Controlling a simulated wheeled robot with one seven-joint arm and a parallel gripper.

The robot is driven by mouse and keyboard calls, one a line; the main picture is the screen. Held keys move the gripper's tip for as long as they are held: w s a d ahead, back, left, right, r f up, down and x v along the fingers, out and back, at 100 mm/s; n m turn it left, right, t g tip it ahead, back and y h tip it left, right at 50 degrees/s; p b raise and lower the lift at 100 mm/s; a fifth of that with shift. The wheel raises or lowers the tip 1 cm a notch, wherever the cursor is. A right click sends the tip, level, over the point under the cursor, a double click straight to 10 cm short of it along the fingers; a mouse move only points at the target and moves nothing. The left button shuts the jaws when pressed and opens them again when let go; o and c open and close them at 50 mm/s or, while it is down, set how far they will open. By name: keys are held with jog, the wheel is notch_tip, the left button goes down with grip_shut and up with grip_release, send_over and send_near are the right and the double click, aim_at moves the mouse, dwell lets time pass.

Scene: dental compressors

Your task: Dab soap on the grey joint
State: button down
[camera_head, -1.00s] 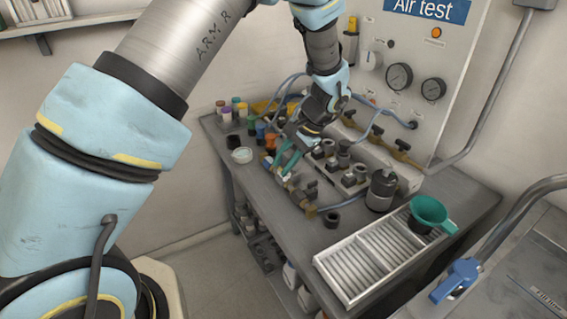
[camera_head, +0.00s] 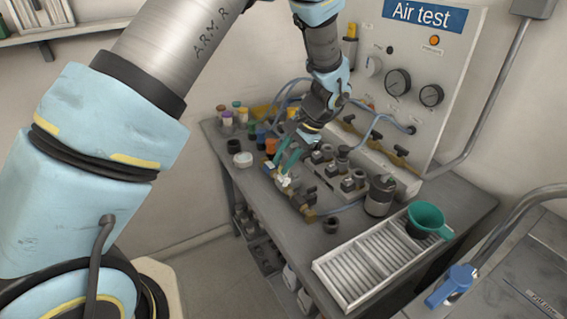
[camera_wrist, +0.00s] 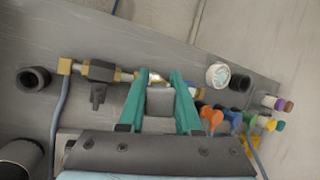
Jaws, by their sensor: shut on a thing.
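My gripper (camera_wrist: 162,76) has two teal fingers, shut on a small grey block-like piece (camera_wrist: 161,100) in the wrist view. A pale bit shows at the fingertips; I cannot tell whether it belongs to the held piece or the pipe. The fingertips are over or at a brass-and-metal pipe line (camera_wrist: 122,76), which has a dark grey tee joint (camera_wrist: 98,70) left of them. Whether they touch it is unclear. A round white dish (camera_wrist: 218,75), with a pale inside, stands right of the fingers; the white dish (camera_head: 243,160) also shows in the head view.
Coloured capped bottles (camera_head: 227,119) stand at the bench's back left. A ribbed white tray (camera_head: 362,262) and a green funnel (camera_head: 428,217) are at the right. The air test panel (camera_head: 420,75) rises behind. A dark ring (camera_wrist: 33,79) lies left of the pipe line.

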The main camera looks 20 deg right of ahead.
aim_at(284, 150)
jog(key=shift+r+p, duration=1.25)
jog(key=shift+r, duration=0.9)
